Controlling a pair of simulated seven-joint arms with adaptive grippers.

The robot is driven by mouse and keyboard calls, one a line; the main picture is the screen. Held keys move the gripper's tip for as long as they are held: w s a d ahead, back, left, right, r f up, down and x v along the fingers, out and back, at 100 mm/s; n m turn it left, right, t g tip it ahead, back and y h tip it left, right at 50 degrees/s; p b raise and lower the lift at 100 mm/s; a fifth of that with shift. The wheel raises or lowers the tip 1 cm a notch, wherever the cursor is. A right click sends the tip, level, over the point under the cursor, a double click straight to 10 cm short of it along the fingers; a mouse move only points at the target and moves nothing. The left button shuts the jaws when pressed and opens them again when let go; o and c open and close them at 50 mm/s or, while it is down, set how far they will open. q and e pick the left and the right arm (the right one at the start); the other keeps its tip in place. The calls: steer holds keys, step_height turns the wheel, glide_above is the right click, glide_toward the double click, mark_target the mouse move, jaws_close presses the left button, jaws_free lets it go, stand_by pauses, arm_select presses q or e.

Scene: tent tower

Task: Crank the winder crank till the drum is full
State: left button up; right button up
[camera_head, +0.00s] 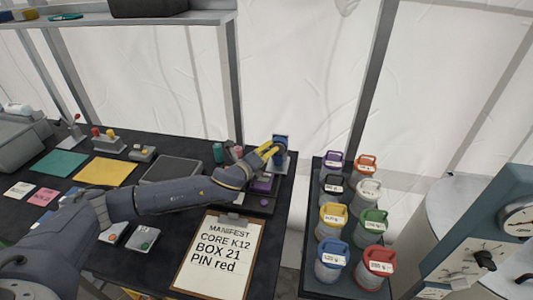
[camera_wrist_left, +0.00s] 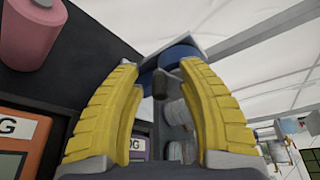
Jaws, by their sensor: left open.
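The winder (camera_head: 281,141), a small grey stand with a blue drum, is at the right back of the dark table. In the left wrist view its blue drum (camera_wrist_left: 181,53) shows beyond the fingertips. A dark stub that looks like the crank handle (camera_wrist_left: 190,70) shows between the fingers. My left gripper (camera_head: 270,150) reaches the winder from the left; its yellow fingers (camera_wrist_left: 165,75) are open around the stub, with no clear contact. How full the drum is cannot be told. My right gripper is not in view.
A pink spool (camera_wrist_left: 32,28) and a green spool (camera_head: 218,152) stand left of the winder. A clipboard (camera_head: 217,258) lies in front. Several lidded jars (camera_head: 331,219) fill a stand to the right. A grey tray (camera_head: 171,169) sits behind my left arm.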

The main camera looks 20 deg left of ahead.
arm_select(q)
jaws_close()
steer(key=shift+r+m, duration=0.1)
steer(key=shift+m, duration=0.2)
stand_by(0.7)
steer(key=r+m+g+y, duration=0.1)
steer(key=m, duration=0.1)
steer(key=shift+d+r+m+y, duration=0.1)
steer(key=shift+r+m+y, duration=0.05)
steer(key=shift+m+y, duration=0.15)
steer(key=m+y, duration=0.1)
steer(key=r+m+y, duration=0.1)
steer(key=m, duration=0.1)
steer(key=shift+d+r, duration=0.15)
steer(key=shift+d, duration=0.15)
steer(key=shift+d+r+m+y, duration=0.3)
steer(key=shift+m+y, duration=0.35)
steer(key=shift+m, duration=0.3)
steer(key=shift+d+r+m+y, duration=0.15)
steer(key=shift+d+m+y, duration=0.2)
steer(key=shift+m+y, duration=0.4)
steer(key=shift+d+r+m+y, duration=0.3)
steer(key=shift+m+y, duration=0.2)
steer(key=shift+m, duration=0.6)
steer(key=shift+g, duration=0.3)
steer(key=c, duration=0.8)
jaws_free()
steer(key=shift+f, duration=0.1)
